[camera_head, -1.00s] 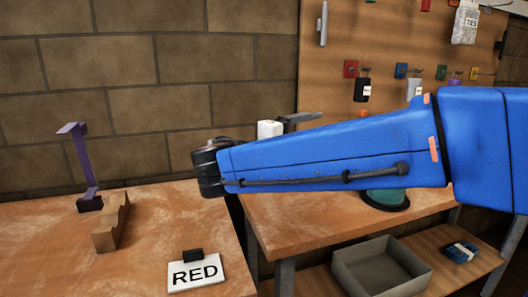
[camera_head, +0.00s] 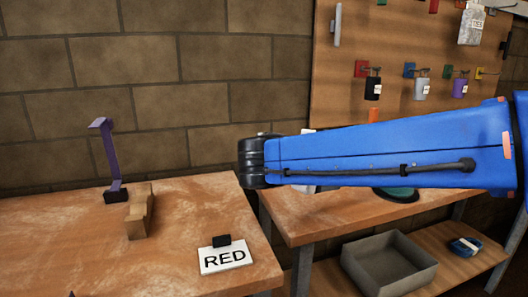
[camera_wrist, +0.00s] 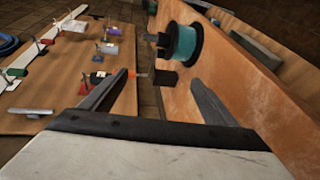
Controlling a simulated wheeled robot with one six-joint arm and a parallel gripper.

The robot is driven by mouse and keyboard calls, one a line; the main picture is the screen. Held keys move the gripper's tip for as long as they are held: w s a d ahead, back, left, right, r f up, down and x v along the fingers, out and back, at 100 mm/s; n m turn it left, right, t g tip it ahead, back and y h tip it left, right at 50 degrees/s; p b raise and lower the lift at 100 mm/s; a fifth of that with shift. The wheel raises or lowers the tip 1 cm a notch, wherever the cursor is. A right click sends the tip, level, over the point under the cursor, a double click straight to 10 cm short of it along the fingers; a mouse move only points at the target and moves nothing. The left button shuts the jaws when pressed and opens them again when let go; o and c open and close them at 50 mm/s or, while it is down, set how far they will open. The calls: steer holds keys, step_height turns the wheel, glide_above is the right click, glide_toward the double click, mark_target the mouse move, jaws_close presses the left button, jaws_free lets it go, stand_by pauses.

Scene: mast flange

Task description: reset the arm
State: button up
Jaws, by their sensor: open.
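My blue arm (camera_head: 380,155) reaches in from the right in the head view, almost level, across the right-hand bench. It ends in a black joint (camera_head: 252,163). My gripper is hidden behind the arm there. In the wrist view my gripper (camera_wrist: 158,77) is open, its two grey fingers spread well apart. I see nothing held between them. A teal spool (camera_wrist: 184,42) and a small orange piece (camera_wrist: 138,75) show beyond the fingers, apart from them as far as I can tell.
A purple stand (camera_head: 108,155), a wooden block (camera_head: 138,220) and a RED sign (camera_head: 225,257) are on the left bench (camera_head: 185,205). Behind the arm is a pegboard (camera_head: 340,90) with hanging tags. A grey bin (camera_head: 390,265) sits on the lower shelf.

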steer(key=s+d+f+m+g+y, duration=0.3)
steer(key=s+d+f+g+y, duration=0.2)
steer(key=s+d+f, duration=0.8)
steer(key=s+a+f+m+t+y, duration=0.1)
steer(key=s+a+f+m+y, duration=0.2)
steer(key=s+f+y, duration=0.4)
steer(key=shift+s+a+f+m+y, duration=0.3)
steer(key=shift+s+f+m, duration=0.6)
steer(key=shift+f, duration=0.75)
steer(key=shift+s+d, duration=0.1)
steer(key=shift+d, duration=0.05)
